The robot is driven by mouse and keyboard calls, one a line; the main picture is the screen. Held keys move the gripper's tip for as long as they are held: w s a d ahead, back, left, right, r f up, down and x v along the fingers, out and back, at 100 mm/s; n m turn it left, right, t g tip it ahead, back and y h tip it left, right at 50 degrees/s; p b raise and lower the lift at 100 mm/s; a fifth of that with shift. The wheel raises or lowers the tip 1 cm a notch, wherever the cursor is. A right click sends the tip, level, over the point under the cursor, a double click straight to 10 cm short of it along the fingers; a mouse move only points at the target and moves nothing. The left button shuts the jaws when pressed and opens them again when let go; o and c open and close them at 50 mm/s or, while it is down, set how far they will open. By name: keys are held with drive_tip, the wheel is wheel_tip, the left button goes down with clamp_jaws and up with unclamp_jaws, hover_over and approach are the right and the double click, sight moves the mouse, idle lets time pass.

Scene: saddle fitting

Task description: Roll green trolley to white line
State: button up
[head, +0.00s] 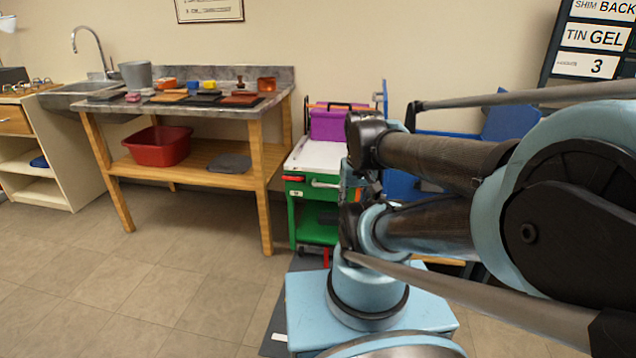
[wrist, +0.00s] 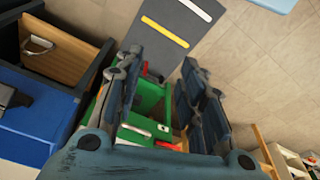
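The green trolley (head: 299,190) stands right of the wooden bench, with a white top and a purple box (head: 327,124) on it. Its green body (wrist: 136,135) and a pale handle bar (wrist: 133,127) show in the wrist view. My gripper (wrist: 160,78) has its two fingers spread apart, with the trolley seen between and beyond them; I cannot tell whether they touch it. In the head view my arm hides the trolley's right side. The white line (wrist: 195,10) lies on a dark floor mat, beyond a yellow line (wrist: 165,31); part of it shows in the head view (head: 279,337).
The wooden bench (head: 188,111) with a red tub (head: 158,147) on its shelf stands left of the trolley. A blue unit (wrist: 37,115) with a wooden drawer is close on the left in the wrist view. The tiled floor (head: 170,270) in front of the bench is clear.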

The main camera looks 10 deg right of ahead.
drive_tip(key=shift+w, duration=0.1)
drive_tip(key=w+r+n, duration=0.4)
drive_tip(key=w+r, duration=0.2)
drive_tip(key=w, duration=0.2)
drive_tip(key=n, duration=1)
hover_over(327, 185)
drive_tip(key=s+a, duration=0.1)
drive_tip(key=s, duration=0.2)
wheel_tip(327, 185, down, 7)
drive_tip(key=shift+h, duration=0.3)
drive_tip(key=w+f, duration=0.1)
drive_tip(key=f, duration=0.4)
drive_tip(key=w+f, duration=0.1)
drive_tip(key=f, duration=0.5)
drive_tip(key=w+d+f, duration=0.1)
drive_tip(key=f, duration=0.4)
drive_tip(key=shift+w+f, duration=0.1)
drive_tip(key=shift+f, duration=0.2)
